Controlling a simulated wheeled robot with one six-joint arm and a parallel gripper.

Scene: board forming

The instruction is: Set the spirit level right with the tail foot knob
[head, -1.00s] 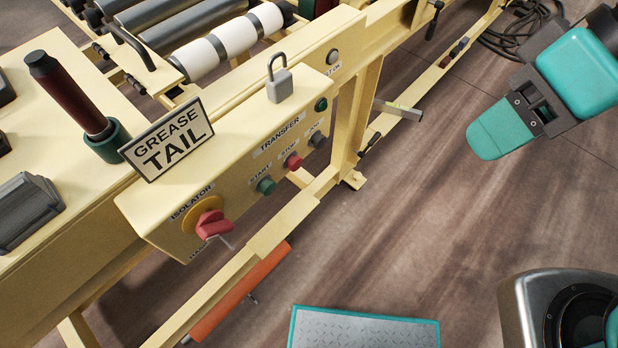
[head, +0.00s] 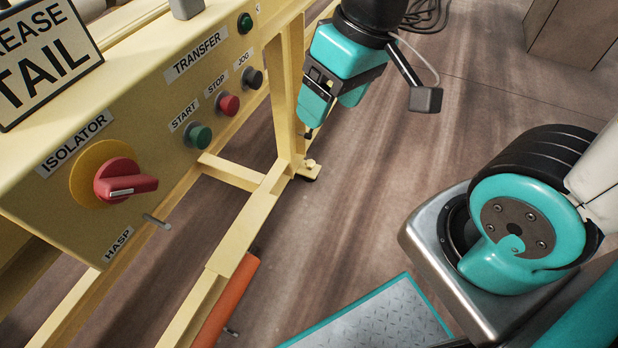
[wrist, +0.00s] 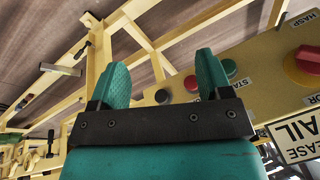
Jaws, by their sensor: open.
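My gripper (head: 331,112) is open and empty in the head view, its teal fingers pointing down beside the cream frame leg. A leg foot (head: 309,170) stands on the floor just below the fingertips, clear of them; I cannot tell whether its small fitting is the tail foot knob. In the wrist view the two fingers of my gripper (wrist: 162,68) are spread apart, with cream frame members beyond. I cannot make out the spirit level in either current view.
The control panel has a red isolator (head: 125,182), a START button (head: 198,136), a STOP button (head: 228,104) and a JOG button (head: 252,78). The GREASE TAIL sign (head: 45,60) is at upper left. A grey bar (wrist: 60,69) juts from the frame.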

